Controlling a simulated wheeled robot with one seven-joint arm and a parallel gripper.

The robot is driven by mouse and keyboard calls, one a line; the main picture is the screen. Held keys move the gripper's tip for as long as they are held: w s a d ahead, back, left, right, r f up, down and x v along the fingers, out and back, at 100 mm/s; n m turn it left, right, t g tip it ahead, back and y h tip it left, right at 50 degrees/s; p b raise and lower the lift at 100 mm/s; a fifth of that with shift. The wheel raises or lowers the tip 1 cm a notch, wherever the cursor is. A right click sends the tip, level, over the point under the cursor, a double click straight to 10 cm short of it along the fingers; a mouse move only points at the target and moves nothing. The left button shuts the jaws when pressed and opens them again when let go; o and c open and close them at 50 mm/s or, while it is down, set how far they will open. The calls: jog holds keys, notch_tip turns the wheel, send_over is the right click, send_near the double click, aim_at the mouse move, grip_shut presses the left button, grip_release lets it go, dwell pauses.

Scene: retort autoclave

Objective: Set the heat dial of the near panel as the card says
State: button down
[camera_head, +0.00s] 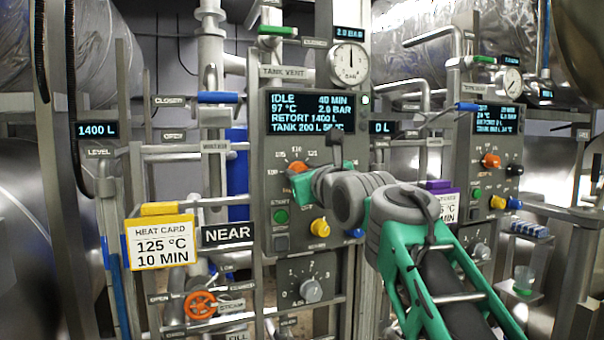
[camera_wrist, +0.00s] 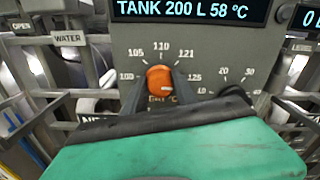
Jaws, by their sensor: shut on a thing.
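The near panel (camera_head: 285,215) is a grey box beside the "NEAR" sign (camera_head: 227,234). The yellow-edged heat card (camera_head: 160,246) to its left reads 125 °C, 10 MIN. The orange heat dial (camera_head: 297,167) is partly behind my gripper (camera_head: 305,180). In the wrist view the dial (camera_wrist: 160,78) has marks 100, 105, 110, 121 and 125 around it. My gripper (camera_wrist: 161,88) is shut on the dial, one dark finger on each side. A small pale mark on the knob lies to its right, on the 125 side; its exact reading is unclear.
The panel screen (camera_head: 310,113) shows IDLE, 40 MIN, 97 °C. Below the dial are a green button (camera_head: 281,216) and a yellow knob (camera_head: 320,227). A dark knob (camera_wrist: 235,95) sits close right of the dial. Another panel (camera_head: 495,150) stands at right.

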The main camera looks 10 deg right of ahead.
jog(key=c, duration=1)
grip_release()
jog(key=s+d+b, duration=0.1)
jog(key=s, duration=0.6)
jog(key=shift+s+d+b, duration=0.2)
jog(key=shift+s+b, duration=0.1)
jog(key=shift+s, duration=0.05)
